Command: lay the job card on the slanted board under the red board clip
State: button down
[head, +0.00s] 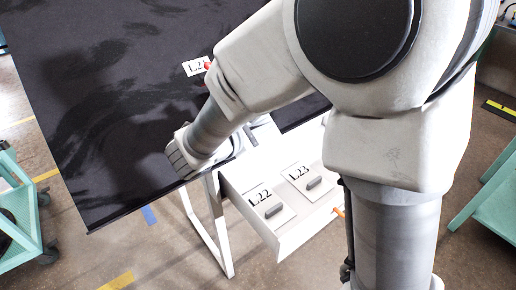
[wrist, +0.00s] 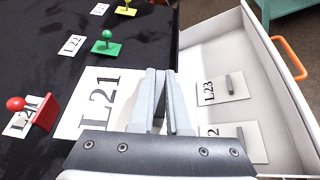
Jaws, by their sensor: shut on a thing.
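The job card (wrist: 84,119) is white with a large "L21" on it. It shows in the wrist view, left of and beneath my gripper (wrist: 162,75). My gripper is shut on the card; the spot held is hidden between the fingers. The card is over the right edge area of the black slanted board (head: 100,100); I cannot tell whether it touches. The red board clip (wrist: 46,108) has a red ball and plate, and is left of the card. Its small white label (wrist: 20,122) is beside it. In the head view the red clip (head: 208,64) is partly behind my arm.
An open white drawer (wrist: 215,35) with an orange handle (wrist: 290,58) lies to the right. It holds cards L23 (wrist: 212,94) and L22 (head: 258,196) with grey grips. Green (wrist: 107,44) and yellow (wrist: 126,9) clips stand farther along the board. Teal carts flank the area.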

jog(key=shift+s+a+f+m+h+b, duration=0.3)
jog(key=shift+s+a+f+m+h, duration=0.1)
jog(key=shift+s+a+f+m, duration=0.4)
jog(key=shift+d+r, duration=0.1)
jog(key=shift+b, duration=0.35)
jog(key=shift+w+a+f+b, duration=0.45)
jog(key=shift+w+a+f, duration=0.05)
jog(key=shift+w, duration=0.25)
jog(key=shift+w+a+f+b, duration=0.45)
jog(key=shift+w+a+b, duration=0.1)
jog(key=shift+w, duration=0.15)
jog(key=shift+w+a+f+b, duration=0.4)
jog(key=shift+w+a+f, duration=0.1)
jog(key=shift+w, duration=0.25)
jog(key=shift+w+a+f+b, duration=0.3)
jog(key=shift+w+f+b, duration=0.15)
jog(key=shift+f, duration=0.05)
jog(key=shift+w+a+f+b, duration=0.25)
jog(key=shift+w+f+b, duration=0.15)
jog(key=shift+w+f, duration=0.05)
jog(key=c, duration=0.8)
grip_release()
